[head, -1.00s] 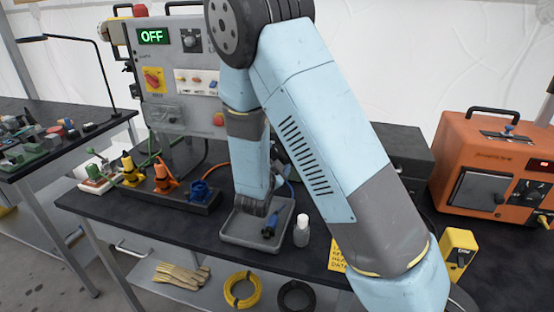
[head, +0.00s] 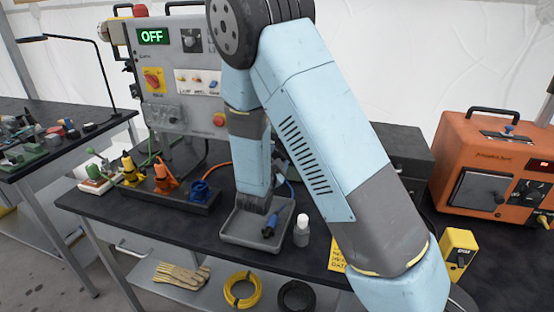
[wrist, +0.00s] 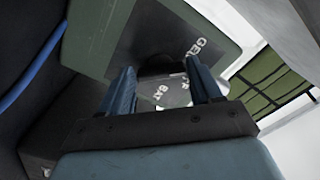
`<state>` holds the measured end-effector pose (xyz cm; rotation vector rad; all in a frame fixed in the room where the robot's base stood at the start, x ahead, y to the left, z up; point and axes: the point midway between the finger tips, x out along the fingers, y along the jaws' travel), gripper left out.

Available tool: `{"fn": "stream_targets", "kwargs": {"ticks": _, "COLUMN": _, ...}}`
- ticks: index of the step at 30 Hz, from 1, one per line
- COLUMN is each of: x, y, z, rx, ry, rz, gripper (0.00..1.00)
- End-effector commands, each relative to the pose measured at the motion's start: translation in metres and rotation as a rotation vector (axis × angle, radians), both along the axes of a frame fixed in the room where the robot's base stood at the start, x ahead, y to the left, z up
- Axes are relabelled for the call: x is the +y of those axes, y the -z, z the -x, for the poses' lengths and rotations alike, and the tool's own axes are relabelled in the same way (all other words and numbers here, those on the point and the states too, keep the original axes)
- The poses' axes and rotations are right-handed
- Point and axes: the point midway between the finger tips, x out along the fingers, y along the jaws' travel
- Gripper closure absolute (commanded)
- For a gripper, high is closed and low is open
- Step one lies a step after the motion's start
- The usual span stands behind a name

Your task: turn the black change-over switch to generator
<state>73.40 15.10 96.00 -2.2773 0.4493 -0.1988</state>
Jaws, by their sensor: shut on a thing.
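In the wrist view, the two blue fingers of my gripper (wrist: 160,72) reach to a labelled plate (wrist: 178,93) on a grey-green box (wrist: 215,25). The letters GEN and BAT show on the plate; another label is partly covered. The black change-over switch (wrist: 154,64) shows only as a dark rounded shape between the fingertips. My gripper is shut on it. The knob's pointing direction cannot be made out. In the head view, my arm hides the gripper and the switch.
In the head view, a grey panel (head: 204,112) with a green OFF display (head: 153,36) stands at the back left. A grey tray (head: 232,238), a white bottle (head: 302,231) and coloured plugs (head: 165,179) lie near my arm. An orange generator (head: 455,150) stands right.

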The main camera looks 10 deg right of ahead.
Motion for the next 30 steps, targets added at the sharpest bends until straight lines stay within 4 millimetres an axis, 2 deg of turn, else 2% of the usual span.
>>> {"fn": "stream_targets", "kwargs": {"ticks": 5, "x": -0.0011, "y": 0.0014, "z": 0.0008, "rx": 0.011, "ry": 0.001, "rz": 0.019, "gripper": 0.67}}
{"fn": "stream_targets", "kwargs": {"ticks": 18, "x": -0.0030, "y": 0.0030, "z": 0.0016, "rx": 0.121, "ry": 0.003, "rz": 0.282, "gripper": 0.67}}
{"fn": "stream_targets", "kwargs": {"ticks": 29, "x": -0.0031, "y": 0.0033, "z": 0.0018, "rx": 0.129, "ry": 0.003, "rz": 0.298, "gripper": 0.67}}
{"fn": "stream_targets", "kwargs": {"ticks": 30, "x": -0.0031, "y": 0.0033, "z": 0.0018, "rx": 0.129, "ry": 0.003, "rz": 0.298, "gripper": 0.32}}
